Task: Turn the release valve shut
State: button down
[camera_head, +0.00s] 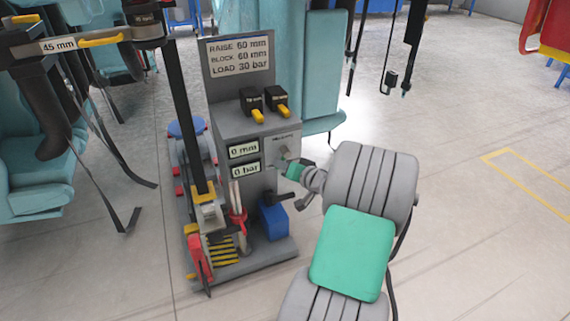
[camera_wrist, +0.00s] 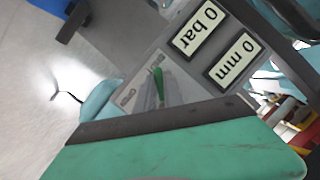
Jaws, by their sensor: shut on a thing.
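The release valve (camera_wrist: 158,78) shows as a narrow green handle on the grey panel in the wrist view, with small labels beside it that I cannot read. My gripper (camera_head: 287,160) reaches the front of the grey console (camera_head: 230,128) from the right in the head view. Its fingers (camera_wrist: 155,96) are shut on the valve handle in the wrist view. The handle is mostly hidden by my gripper in the head view, and its exact angle is hard to tell.
Two displays read 0 mm (camera_head: 243,150) and 0 bar (camera_head: 245,169). A blue block (camera_head: 273,221) sits below. Teal seats (camera_head: 40,150) with hanging straps stand left.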

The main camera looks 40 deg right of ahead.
jog(key=shift+a+r+m+y, duration=0.15)
jog(key=shift+m+y, duration=0.15)
jog(key=shift+m, duration=0.2)
jog(key=shift+t, duration=0.3)
jog(key=c, duration=1.5)
grip_release()
jog(key=shift+o, duration=0.2)
jog(key=p+v, duration=0.2)
jog(key=v, duration=0.5)
jog(key=shift+s+p, duration=0.3)
jog(key=shift+s, duration=0.05)
jog(key=shift+r, duration=0.2)
